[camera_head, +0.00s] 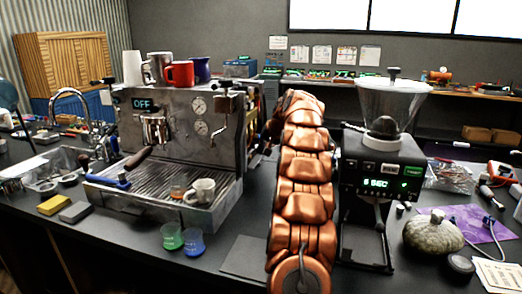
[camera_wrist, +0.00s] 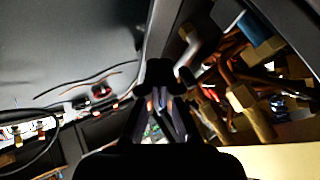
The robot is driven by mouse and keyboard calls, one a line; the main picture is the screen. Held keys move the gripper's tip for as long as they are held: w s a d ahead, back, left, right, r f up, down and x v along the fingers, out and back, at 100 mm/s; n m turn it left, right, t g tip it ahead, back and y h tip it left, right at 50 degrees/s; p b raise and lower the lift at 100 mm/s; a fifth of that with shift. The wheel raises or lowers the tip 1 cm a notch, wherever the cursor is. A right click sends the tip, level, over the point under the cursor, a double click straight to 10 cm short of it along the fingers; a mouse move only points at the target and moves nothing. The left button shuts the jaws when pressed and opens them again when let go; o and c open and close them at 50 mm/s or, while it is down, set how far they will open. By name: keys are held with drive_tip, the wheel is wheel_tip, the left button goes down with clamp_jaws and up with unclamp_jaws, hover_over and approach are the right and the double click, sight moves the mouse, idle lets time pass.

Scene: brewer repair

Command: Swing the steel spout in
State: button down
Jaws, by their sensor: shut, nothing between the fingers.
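A curved steel spout (camera_head: 70,97) rises at the far left of the head view, beside the left side of the espresso machine (camera_head: 180,130). I cannot tell from here which way it is turned. The machine's display reads OFF. My gripper (camera_wrist: 166,76) shows dark in the middle of the wrist view, shut and empty. In the head view my copper arm reaches up between the machine and the grinder, and its gripper is hidden. The spout cannot be made out in the wrist view.
The wrist view shows copper pipes and brass fittings (camera_wrist: 240,97) close at the right, beside a grey panel (camera_wrist: 70,45). The grinder (camera_head: 382,165) stands right of my arm. Cups (camera_head: 180,74) stand on the machine; two small cups (camera_head: 171,236) stand in front.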

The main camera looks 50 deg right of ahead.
drive_tip(key=v, duration=1.1)
drive_tip(key=c, duration=1.6)
unclamp_jaws()
drive_tip(key=shift+s+r, duration=0.25)
drive_tip(key=shift+r, duration=0.15)
drive_tip(key=shift+o, duration=0.6)
drive_tip(key=shift+m+p, duration=0.3)
drive_tip(key=shift+m, duration=0.2)
drive_tip(key=w+f+m+p, duration=0.3)
drive_tip(key=w+m+p, duration=0.2)
drive_tip(key=m, duration=0.7)
drive_tip(key=w+f+m+t+y+p, duration=0.1)
drive_tip(key=w+f+m+p, duration=0.3)
drive_tip(key=m, duration=0.8)
drive_tip(key=shift+w+d+y+p, duration=0.2)
drive_tip(key=shift+w+y+p, duration=0.15)
drive_tip(key=shift+w, duration=0.15)
drive_tip(key=shift+f, duration=0.1)
drive_tip(key=shift+c, duration=0.2)
clamp_jaws()
